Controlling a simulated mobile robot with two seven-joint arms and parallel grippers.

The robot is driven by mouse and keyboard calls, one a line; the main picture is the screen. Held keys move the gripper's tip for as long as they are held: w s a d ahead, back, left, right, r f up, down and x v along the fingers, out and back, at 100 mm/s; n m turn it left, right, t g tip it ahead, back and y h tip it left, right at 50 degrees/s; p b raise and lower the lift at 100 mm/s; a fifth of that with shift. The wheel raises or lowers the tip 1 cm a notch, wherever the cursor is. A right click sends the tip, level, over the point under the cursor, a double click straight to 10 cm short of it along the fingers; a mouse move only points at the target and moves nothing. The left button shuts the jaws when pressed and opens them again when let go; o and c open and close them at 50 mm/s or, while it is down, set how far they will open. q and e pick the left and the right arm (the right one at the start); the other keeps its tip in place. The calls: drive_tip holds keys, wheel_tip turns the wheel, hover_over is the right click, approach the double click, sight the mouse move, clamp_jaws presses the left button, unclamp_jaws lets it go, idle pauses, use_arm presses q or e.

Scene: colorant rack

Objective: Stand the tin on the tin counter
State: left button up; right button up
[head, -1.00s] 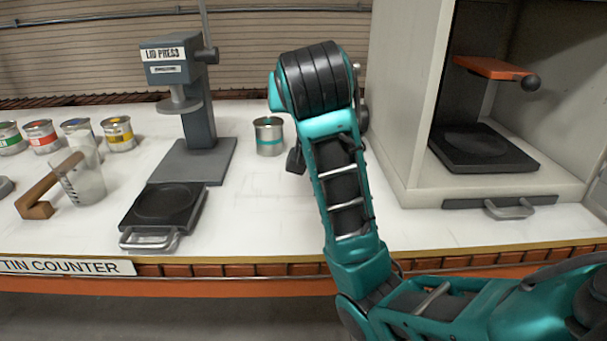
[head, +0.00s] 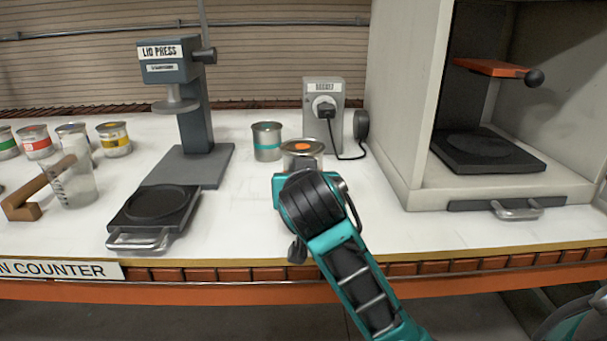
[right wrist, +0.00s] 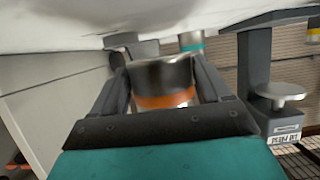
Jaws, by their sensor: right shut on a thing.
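In the right wrist view, which is upside down, the tin (right wrist: 163,78) sits between both fingers and shows an orange band. Its base is hidden in the head view, and I cannot tell whether it touches the counter. The white tin counter (head: 240,215) runs beneath, with its sign (head: 60,269) at the front left. My left gripper is not in view.
A teal-banded tin (head: 267,142) stands just behind and left of the held tin. A socket box (head: 323,95) with a cable is behind. The lid press (head: 195,120) is left, a grey cabinet (head: 400,120) right. The counter's front middle is bare.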

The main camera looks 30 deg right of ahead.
wheel_tip(320, 180, down, 4)
drive_tip(key=shift+r+b, duration=0.1)
drive_tip(key=shift+b, duration=0.45)
drive_tip(key=o, duration=1.2)
